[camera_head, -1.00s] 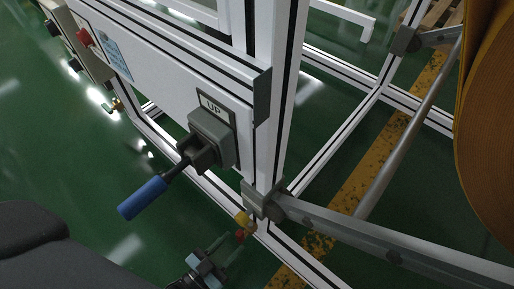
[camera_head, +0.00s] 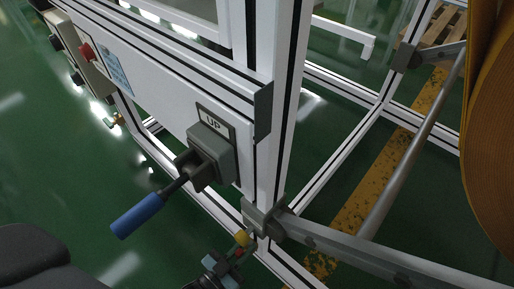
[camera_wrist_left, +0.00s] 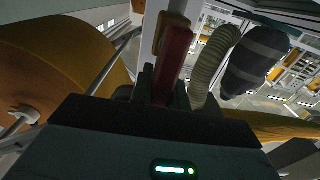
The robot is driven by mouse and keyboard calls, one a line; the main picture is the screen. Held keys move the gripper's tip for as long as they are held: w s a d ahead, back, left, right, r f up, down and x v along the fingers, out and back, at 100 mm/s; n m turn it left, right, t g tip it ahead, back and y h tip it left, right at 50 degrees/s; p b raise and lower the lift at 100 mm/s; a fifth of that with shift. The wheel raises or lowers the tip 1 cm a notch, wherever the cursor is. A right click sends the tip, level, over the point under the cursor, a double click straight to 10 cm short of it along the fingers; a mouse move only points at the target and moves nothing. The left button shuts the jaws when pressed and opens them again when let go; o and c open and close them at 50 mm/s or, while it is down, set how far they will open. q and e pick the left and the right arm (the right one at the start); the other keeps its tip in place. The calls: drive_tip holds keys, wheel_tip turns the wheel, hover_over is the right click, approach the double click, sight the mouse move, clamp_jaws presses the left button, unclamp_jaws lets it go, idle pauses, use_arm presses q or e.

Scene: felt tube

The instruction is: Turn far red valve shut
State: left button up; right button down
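A brass valve (camera_head: 243,238) with a small red handle (camera_head: 238,253) sits low by the frame's corner post in the head view. My left gripper (camera_head: 228,262) is at the red handle, with its fingers close around it. In the left wrist view the red handle (camera_wrist_left: 174,62) stands large between the dark fingers of my left gripper (camera_wrist_left: 163,88). Whether the fingers press on it I cannot tell. Another brass valve (camera_head: 116,120) is at the far left of the frame, small in view. My right gripper is not in view.
A grey switch box (camera_head: 212,150) marked UP with a blue-handled lever (camera_head: 137,216) juts out above my left gripper. A metal bar (camera_head: 350,250) runs right from the corner post. A large orange roll (camera_head: 490,120) is at right. A ribbed hose (camera_wrist_left: 214,62) passes beside the red handle.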

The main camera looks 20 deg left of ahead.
use_arm(q)
clamp_jaws()
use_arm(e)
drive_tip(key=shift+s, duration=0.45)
